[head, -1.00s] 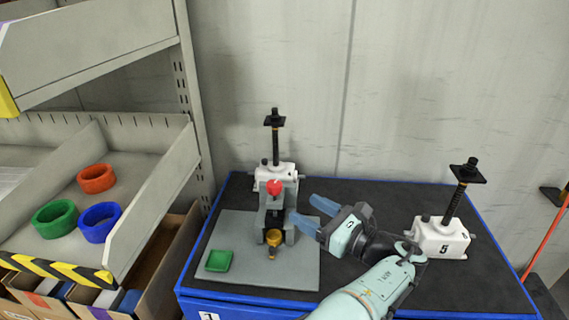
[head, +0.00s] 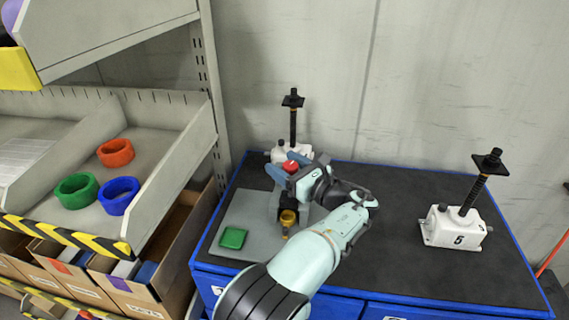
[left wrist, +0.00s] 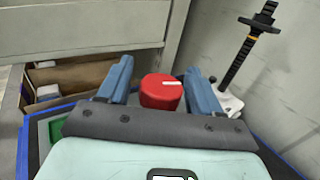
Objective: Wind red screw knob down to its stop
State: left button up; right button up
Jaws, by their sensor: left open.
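The red screw knob (head: 291,167) sits on top of a grey press-like fixture (head: 274,208) on the grey plate. In the left wrist view the red knob (left wrist: 161,91), with a white mark on its top, lies between my two blue fingers. My left gripper (head: 284,168) is open around the knob, one finger on each side with gaps; I cannot tell if either touches. The wrist view also shows the left gripper (left wrist: 162,88). A yellow-and-dark part (head: 288,218) shows low on the fixture's front. My arm hides part of the fixture. My right gripper is out of view.
A green square tray (head: 233,238) lies on the plate. A white screw jack (head: 279,153) stands behind the fixture, and another marked 5 (head: 437,229) stands at right. A shelf bin at left holds green, blue and red rings (head: 115,153). The black bench top's middle is clear.

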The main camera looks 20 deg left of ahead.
pick_arm(q)
jog(key=shift+w+a, duration=0.1)
jog(key=shift+a, duration=0.15)
jog(key=c, duration=1)
